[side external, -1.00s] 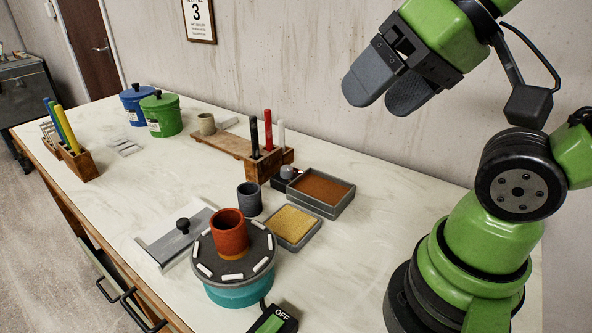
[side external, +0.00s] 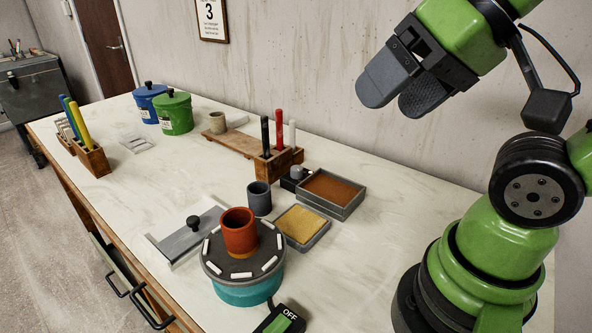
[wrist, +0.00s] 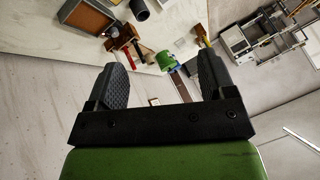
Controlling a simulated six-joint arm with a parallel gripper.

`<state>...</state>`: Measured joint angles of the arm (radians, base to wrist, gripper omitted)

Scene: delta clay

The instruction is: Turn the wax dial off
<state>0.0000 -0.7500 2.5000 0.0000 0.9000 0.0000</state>
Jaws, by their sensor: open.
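A small dark box with a grey round knob (side external: 296,173) stands against the left side of the brown-filled tray (side external: 331,188) in the side view. It may be the wax dial; its setting is too small to read. My gripper (side external: 400,96) is high above the right side of the table, well away from the box. In the wrist view my gripper (wrist: 162,75) has its two fingers wide apart with nothing between them.
A banding wheel (side external: 245,290) carries a red-brown cup (side external: 239,232). A black switch box marked OFF (side external: 281,320) lies at the front. A yellow sponge tray (side external: 302,227), a grey cup (side external: 259,197) and a wooden holder with upright sticks (side external: 277,165) stand near the knob box.

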